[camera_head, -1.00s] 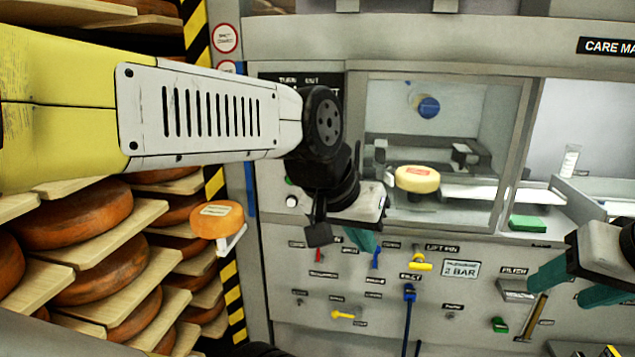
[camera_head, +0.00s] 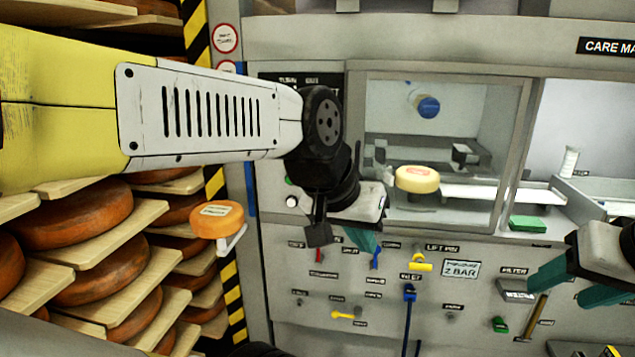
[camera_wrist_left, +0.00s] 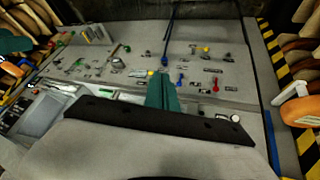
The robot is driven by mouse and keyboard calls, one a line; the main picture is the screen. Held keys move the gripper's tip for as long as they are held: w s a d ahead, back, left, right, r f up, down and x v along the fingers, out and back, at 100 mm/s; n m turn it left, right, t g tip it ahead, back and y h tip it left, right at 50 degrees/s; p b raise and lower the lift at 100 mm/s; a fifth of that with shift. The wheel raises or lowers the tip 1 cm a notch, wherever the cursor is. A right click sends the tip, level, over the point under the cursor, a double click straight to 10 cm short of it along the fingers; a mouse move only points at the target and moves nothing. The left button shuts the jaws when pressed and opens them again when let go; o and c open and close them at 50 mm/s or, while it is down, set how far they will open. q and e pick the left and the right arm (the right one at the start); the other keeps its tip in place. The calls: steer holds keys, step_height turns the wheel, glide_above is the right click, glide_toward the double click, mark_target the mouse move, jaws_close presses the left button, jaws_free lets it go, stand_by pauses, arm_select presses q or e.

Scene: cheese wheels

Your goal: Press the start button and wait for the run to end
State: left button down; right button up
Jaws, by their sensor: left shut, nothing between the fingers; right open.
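A green button (camera_head: 289,181) shows partly beside my left arm on the machine's front, with a white round knob or button (camera_head: 292,201) below it. Its label is not readable. My left gripper (camera_head: 362,241) is shut and empty in front of the panel, right of and below the green button; its teal fingers also show together in the left wrist view (camera_wrist_left: 163,90). My right gripper (camera_head: 563,285) is open and empty at the right, in front of the lower panel. A pale yellow cheese wheel (camera_head: 417,180) with a red label sits in the machine's window.
Wooden shelves with orange cheese wheels (camera_head: 78,215) stand at the left. An orange cheese (camera_head: 217,219) is on a white bracket beside the striped post (camera_head: 233,300). Valves, a yellow lift pin handle (camera_head: 421,263) and a blue hose (camera_head: 409,293) stick out of the panel.

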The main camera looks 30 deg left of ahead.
mark_target(290, 180)
arm_select(q)
steer(key=shift+w, duration=0.1)
stand_by(0.7)
steer(key=w+a+f+m+h, duration=0.1)
steer(key=w+a, duration=0.4)
steer(key=w, duration=0.3)
steer(key=w+a+f+m+h, duration=0.1)
steer(key=w+a+f, duration=0.1)
steer(key=w+a, duration=0.5)
steer(key=w+a+f+t, duration=0.2)
steer(key=w+a, duration=0.1)
steer(key=a, duration=0.7)
steer(key=w+a+f+t+y, duration=0.1)
steer(key=w+a+f+t, duration=0.1)
steer(key=a, duration=0.7)
steer(key=shift+w+a+f, duration=0.35)
steer(key=shift+w+f, duration=0.15)
steer(key=shift+w+a, duration=0.35)
steer(key=shift+w, duration=1.05)
steer(key=shift+w+a, duration=0.4)
steer(key=shift+w, duration=1.05)
steer(key=shift+w+a, duration=0.35)
steer(key=shift+w, duration=1.05)
steer(key=shift+w, duration=0.15)
